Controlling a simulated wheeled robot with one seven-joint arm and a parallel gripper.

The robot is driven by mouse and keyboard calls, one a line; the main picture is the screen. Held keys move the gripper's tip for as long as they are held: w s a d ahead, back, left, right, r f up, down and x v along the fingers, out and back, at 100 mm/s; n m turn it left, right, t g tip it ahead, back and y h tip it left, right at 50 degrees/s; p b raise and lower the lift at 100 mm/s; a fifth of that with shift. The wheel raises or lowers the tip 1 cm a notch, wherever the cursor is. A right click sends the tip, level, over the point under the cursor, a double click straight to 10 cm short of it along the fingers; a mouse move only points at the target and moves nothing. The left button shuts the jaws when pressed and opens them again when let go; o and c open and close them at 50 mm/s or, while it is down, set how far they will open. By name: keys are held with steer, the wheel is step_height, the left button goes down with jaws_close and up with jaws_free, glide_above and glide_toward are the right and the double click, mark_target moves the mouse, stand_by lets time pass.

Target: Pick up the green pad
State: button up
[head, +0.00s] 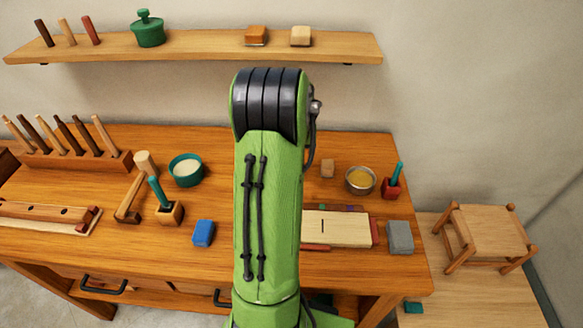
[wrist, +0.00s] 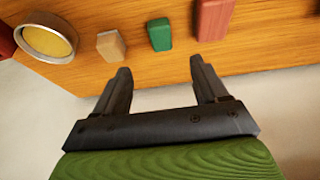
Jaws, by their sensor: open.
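The green pad (wrist: 159,34) is a small upright-looking block on the wooden table in the wrist view, near the table's edge. It lies between a tan block (wrist: 111,46) on its left and a larger red block (wrist: 214,18) on its right. My gripper (wrist: 160,68) is open and empty. In the picture, its two fingertips lie just below the pad, with the pad roughly in line with the gap and apart from both fingers. In the head view my arm hides the gripper, and I cannot see the pad there.
A bowl with yellow content (wrist: 47,40) stands left of the tan block. In the head view the workbench (head: 150,255) also carries a blue block (head: 203,233), a grey block (head: 400,237) and a pale board (head: 335,228). A shelf (head: 200,47) hangs above the back.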

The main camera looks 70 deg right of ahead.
steer(key=x, duration=1.2)
steer(key=shift+d+b, duration=0.1)
steer(key=shift+b, duration=0.3)
steer(key=shift+c, duration=0.6)
steer(key=c, duration=1.1)
steer(key=shift+o, duration=0.2)
steer(key=shift+r, duration=0.15)
step_height(320, 180, up, 10)
steer(key=p, duration=0.1)
